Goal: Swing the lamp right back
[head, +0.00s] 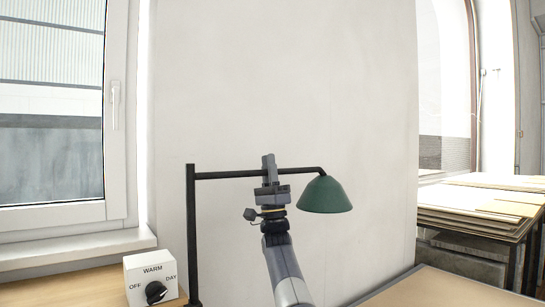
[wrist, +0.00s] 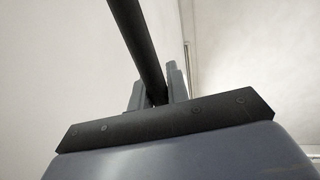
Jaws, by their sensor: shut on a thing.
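The lamp has a dark upright post (head: 191,235) at the left, a thin black horizontal arm (head: 228,175) and a green shade (head: 325,196) hanging at the arm's right end. My gripper (head: 268,168) is shut on the lamp's arm, between the post and the shade, nearer the shade. In the wrist view the dark lamp arm (wrist: 138,45) runs down from the top between the two fingers of my gripper (wrist: 158,85). The part of the arm behind my gripper is hidden.
A white switch box (head: 148,280) marked OFF, WARM and DAY stands on the wooden bench (head: 85,287) left of the post. A window (head: 55,110) is at the left. Stacked boards (head: 480,205) lie at the right. The pale wall (head: 290,80) behind the lamp is bare.

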